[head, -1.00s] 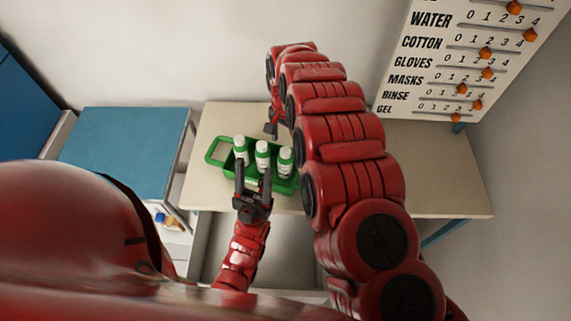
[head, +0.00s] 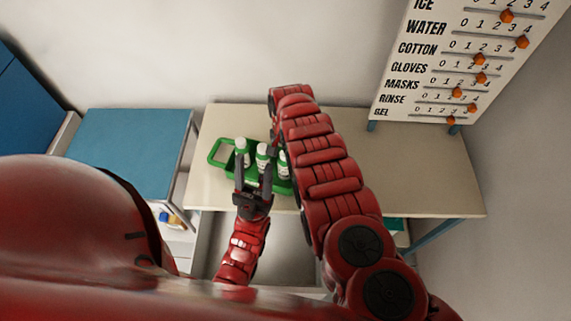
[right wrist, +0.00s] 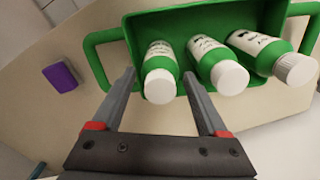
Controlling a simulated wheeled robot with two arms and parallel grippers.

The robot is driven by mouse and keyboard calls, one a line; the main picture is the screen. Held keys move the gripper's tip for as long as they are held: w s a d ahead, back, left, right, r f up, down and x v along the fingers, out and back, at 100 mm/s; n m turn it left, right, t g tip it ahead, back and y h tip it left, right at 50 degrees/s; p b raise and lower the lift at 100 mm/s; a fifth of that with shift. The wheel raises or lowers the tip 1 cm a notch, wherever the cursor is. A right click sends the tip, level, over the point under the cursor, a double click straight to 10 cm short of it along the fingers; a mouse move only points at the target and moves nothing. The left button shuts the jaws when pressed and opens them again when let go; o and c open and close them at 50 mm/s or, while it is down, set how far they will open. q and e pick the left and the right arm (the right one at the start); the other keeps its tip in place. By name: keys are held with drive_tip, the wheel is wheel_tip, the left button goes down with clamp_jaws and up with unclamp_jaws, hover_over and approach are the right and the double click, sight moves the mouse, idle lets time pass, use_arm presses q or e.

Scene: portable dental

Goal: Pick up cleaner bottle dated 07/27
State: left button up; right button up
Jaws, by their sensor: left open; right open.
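Three white bottles with green bands stand in a green tray (head: 222,150): left (head: 242,146), middle (head: 262,152) and right (head: 283,163), the last partly behind my right arm. In the right wrist view the bottles are left (right wrist: 160,72), middle (right wrist: 216,65) and right (right wrist: 270,57), with white caps; their label dates are too small to read. My right gripper (right wrist: 160,78) is open, its fingertips either side of the left bottle there; contact cannot be told. It is mostly hidden in the head view. My left gripper (head: 253,177) is open at the tray's near side.
The tray is on a beige table (head: 420,170). A purple block (right wrist: 61,77) lies on it beside the tray. A slider board (head: 450,60) stands at back right. The table's right part is clear.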

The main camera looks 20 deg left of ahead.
clamp_jaws()
idle(0.4)
idle(0.4)
